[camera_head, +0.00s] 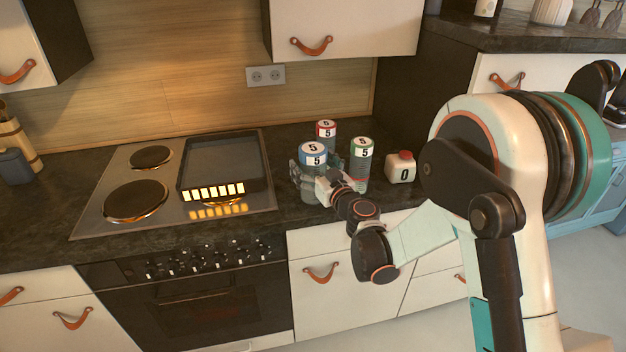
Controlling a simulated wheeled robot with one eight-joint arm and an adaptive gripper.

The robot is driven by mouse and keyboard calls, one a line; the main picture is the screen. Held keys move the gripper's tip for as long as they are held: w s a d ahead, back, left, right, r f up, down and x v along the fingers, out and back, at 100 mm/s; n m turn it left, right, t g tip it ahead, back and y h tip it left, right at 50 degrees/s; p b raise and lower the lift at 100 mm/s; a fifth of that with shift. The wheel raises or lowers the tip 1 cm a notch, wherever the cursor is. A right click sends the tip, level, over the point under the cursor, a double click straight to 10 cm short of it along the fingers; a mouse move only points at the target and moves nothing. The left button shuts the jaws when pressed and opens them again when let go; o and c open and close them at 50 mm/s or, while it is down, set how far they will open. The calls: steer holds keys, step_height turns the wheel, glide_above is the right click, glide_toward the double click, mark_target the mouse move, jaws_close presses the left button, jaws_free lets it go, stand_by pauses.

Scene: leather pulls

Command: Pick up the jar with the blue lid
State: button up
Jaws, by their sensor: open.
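The jar with the blue lid (313,154) stands on the dark countertop, right of the stove. Its lid and upper side show a "5" label. My gripper (309,178) is at this jar, low on its body, with a finger showing on its left side. The gripper is open. The wrist partly hides the jar's lower right, so I cannot tell if the fingers touch it. A jar with a red lid (326,130) stands just behind. A jar with a green lid (362,160) stands close on the right.
A white container with a red cap (401,168) stands right of the jars. A dark tray (221,163) sits on the stove (110,205) to the left. An upper cabinet (345,28) hangs above.

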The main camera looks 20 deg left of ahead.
steer(key=c, duration=1.7)
